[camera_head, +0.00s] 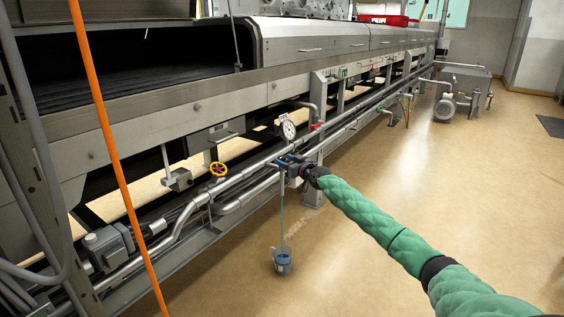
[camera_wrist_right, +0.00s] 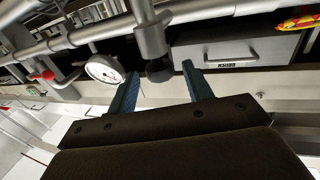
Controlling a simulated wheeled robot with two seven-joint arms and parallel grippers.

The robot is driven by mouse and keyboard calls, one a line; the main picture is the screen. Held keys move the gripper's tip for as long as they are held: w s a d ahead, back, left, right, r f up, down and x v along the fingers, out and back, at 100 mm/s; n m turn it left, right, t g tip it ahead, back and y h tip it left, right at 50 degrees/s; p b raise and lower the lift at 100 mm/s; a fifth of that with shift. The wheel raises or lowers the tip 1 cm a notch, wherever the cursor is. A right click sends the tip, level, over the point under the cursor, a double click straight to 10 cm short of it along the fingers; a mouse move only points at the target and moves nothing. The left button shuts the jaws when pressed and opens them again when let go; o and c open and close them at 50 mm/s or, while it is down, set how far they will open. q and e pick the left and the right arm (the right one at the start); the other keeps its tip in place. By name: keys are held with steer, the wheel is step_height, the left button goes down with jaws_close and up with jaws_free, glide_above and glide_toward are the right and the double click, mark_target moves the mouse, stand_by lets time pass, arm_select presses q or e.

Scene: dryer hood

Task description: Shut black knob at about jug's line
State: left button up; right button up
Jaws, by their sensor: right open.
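The black knob (camera_wrist_right: 160,73) shows in the right wrist view at the end of a grey metal fitting. My right gripper (camera_wrist_right: 162,82) is open, with its two blue fingers on either side of the knob; I cannot tell whether they touch it. In the head view my right gripper (camera_head: 290,161) is at the pipe and hides the knob. A thin blue stream (camera_head: 282,217) runs down below it into the small clear jug (camera_head: 282,264) on the floor. Blue liquid shows in the jug, but its line is too small to read. My left gripper is out of view.
A white dial gauge (camera_head: 288,130) stands just above my right gripper, with a red handle (camera_head: 317,126) beyond it. An orange hose (camera_head: 108,130) hangs in front. The floor on the right is largely clear.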

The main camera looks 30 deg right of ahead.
steer(key=shift+w+a, duration=0.15)
steer(key=shift+w, duration=1.1)
steer(key=c, duration=1)
